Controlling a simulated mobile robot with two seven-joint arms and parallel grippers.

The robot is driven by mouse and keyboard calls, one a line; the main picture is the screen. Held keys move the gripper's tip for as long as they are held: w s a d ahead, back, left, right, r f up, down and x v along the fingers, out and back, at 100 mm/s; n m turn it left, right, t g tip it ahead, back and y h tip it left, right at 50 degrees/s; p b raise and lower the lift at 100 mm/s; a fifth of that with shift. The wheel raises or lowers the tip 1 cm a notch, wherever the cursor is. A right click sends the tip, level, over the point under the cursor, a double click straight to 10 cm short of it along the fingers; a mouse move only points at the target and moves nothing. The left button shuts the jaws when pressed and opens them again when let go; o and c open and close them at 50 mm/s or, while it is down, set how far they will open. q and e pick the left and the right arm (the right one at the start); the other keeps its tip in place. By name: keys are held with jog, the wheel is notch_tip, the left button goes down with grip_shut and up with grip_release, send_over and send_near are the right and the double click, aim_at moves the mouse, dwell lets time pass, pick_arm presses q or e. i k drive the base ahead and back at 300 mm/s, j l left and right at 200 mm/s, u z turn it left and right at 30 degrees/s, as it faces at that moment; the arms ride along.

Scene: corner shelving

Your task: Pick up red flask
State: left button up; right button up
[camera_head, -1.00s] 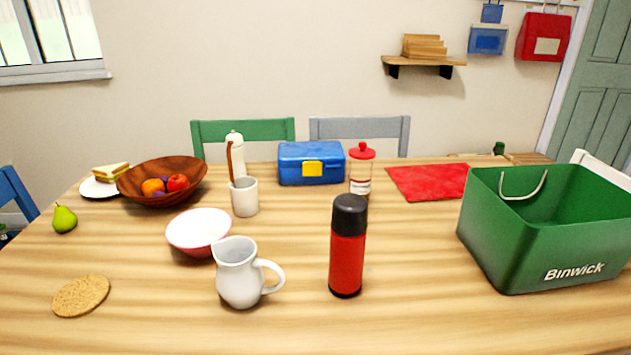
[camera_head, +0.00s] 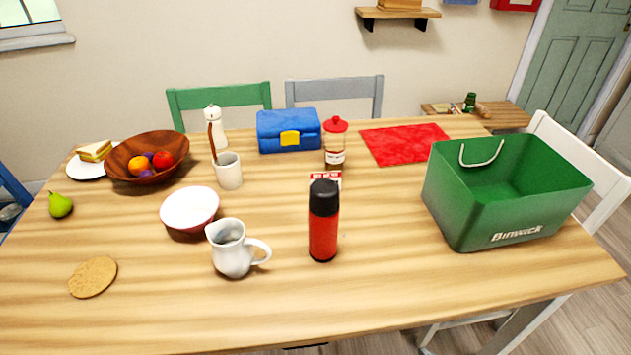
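Neither of my grippers is in the head view.
A white jug (camera_head: 232,248) stands left of the flask, apart from it. A green Binwick crate (camera_head: 500,205) stands to the right. A bowl (camera_head: 190,208), a jar (camera_head: 335,145) and a blue lunchbox (camera_head: 289,131) are farther back. The table in front of the flask is clear.

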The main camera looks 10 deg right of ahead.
aim_at(322, 231)
jog(key=k+l+z, duration=0.1)
jog(key=z, duration=0.25)
jog(key=l+z, duration=0.45)
jog(key=z, duration=0.25)
jog(key=k+l, duration=0.05)
